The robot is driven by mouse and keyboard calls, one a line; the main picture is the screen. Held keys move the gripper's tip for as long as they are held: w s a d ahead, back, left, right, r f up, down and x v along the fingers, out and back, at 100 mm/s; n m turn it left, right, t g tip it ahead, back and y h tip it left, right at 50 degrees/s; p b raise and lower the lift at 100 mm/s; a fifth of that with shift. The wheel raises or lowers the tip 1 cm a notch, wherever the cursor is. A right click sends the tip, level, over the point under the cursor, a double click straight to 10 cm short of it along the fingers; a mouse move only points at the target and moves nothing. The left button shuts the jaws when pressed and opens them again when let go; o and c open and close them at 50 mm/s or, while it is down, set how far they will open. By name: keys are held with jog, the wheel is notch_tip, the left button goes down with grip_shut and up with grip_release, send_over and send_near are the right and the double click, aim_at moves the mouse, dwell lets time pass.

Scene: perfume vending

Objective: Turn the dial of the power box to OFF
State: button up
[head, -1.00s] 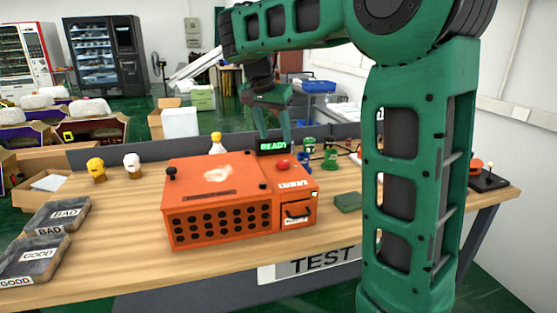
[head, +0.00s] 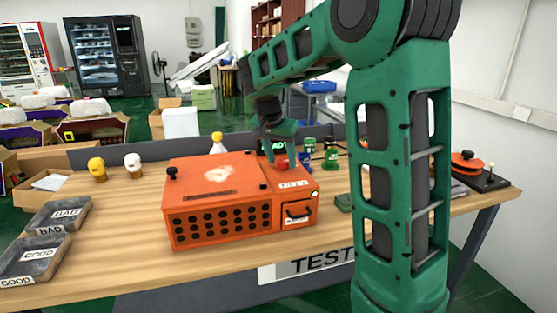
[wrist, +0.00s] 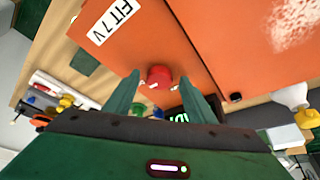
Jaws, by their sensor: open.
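The orange box (head: 215,190) stands mid-table, with a perforated front and a small front panel with a black handle at its right. A red round dial (wrist: 159,76) sits on its top beside a white label reading about "FIT 7V" (wrist: 117,22). In the head view the dial (head: 281,164) is partly behind my fingers. My gripper (head: 281,152) is open and points down above the dial. In the wrist view the fingertips (wrist: 158,82) lie on either side of the dial; I cannot tell whether they touch it. The dial's setting is not readable.
A lit green display (wrist: 180,117) stands behind the dial, partly hidden. Small coloured bottles (head: 331,158) stand close to the right. A green block (head: 343,202) lies in front. Grey trays (head: 60,214) are at the left. The table between is clear.

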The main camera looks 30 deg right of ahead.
jog(key=shift+c, duration=0.5)
jog(key=c, duration=0.9)
jog(key=n, duration=0.2)
jog(key=n+t+y, duration=0.1)
jog(key=n, duration=0.1)
jog(key=shift+s+d+r+n, duration=0.1)
jog(key=shift+s+d+n, duration=0.05)
jog(key=shift+n, duration=0.15)
jog(key=n, duration=0.2)
jog(key=n+t+y, duration=0.1)
jog(key=n, duration=0.1)
jog(key=shift+s+d+n+y, duration=0.1)
jog(key=shift+d+n+y, duration=0.1)
jog(key=shift+n+y, duration=0.1)
jog(key=n+y, duration=0.1)
jog(key=n, duration=0.2)
jog(key=shift+d+n, duration=0.15)
jog(key=shift+n, duration=0.15)
jog(key=shift+d+n+y, duration=0.15)
jog(key=shift+n+y, duration=0.45)
jog(key=shift+n, duration=0.7)
jog(key=shift+d+n+y, duration=0.1)
jog(key=shift+n+y, duration=0.5)
jog(key=shift+n, duration=0.7)
